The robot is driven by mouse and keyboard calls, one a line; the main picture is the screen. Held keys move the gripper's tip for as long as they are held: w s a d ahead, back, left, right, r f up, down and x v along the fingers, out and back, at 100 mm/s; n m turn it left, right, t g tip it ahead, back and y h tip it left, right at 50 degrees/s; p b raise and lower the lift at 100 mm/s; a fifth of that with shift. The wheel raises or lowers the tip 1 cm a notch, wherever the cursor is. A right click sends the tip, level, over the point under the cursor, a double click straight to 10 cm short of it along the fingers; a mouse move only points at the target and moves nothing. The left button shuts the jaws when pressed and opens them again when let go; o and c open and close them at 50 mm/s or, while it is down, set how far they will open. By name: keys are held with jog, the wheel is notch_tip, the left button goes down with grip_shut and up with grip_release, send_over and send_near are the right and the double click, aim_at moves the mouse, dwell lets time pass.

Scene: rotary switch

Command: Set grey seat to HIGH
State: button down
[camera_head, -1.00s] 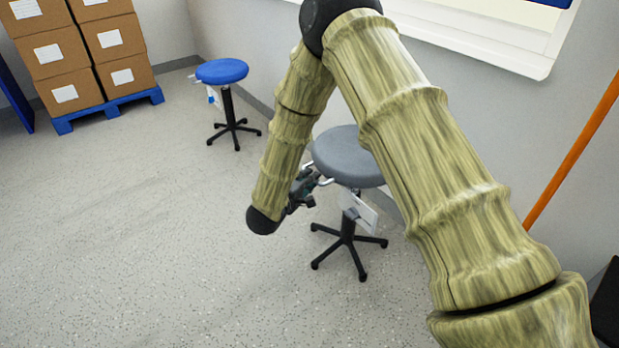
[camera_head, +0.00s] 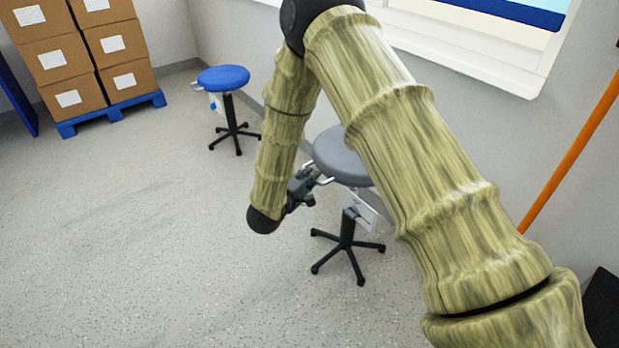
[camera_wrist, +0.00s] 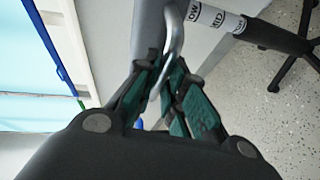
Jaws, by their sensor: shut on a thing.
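The grey seat (camera_head: 338,158) is a round stool top on a black column with a star base. My arm hides part of its right side. A thin silver lever (camera_wrist: 176,30) under the seat runs between my fingers. My gripper (camera_head: 308,188) is at the seat's left underside. In the wrist view my gripper (camera_wrist: 166,78) is shut on the lever. White bands marked LOW and MID (camera_wrist: 213,17) show on the column in the wrist view. No HIGH mark is readable. A white card (camera_head: 360,211) hangs in front of the column.
A blue stool (camera_head: 224,77) stands behind to the left. Boxes on a blue pallet (camera_head: 112,113) are at the back left. A wall with a window ledge lies behind the grey seat, and an orange pole (camera_head: 570,155) is at right. The floor at left is clear.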

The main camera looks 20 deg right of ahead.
jog(key=c, duration=1.5)
grip_release()
jog(key=shift+r, duration=0.3)
jog(key=shift+f, duration=0.1)
jog(key=v, duration=1.2)
jog(key=shift+f, duration=0.15)
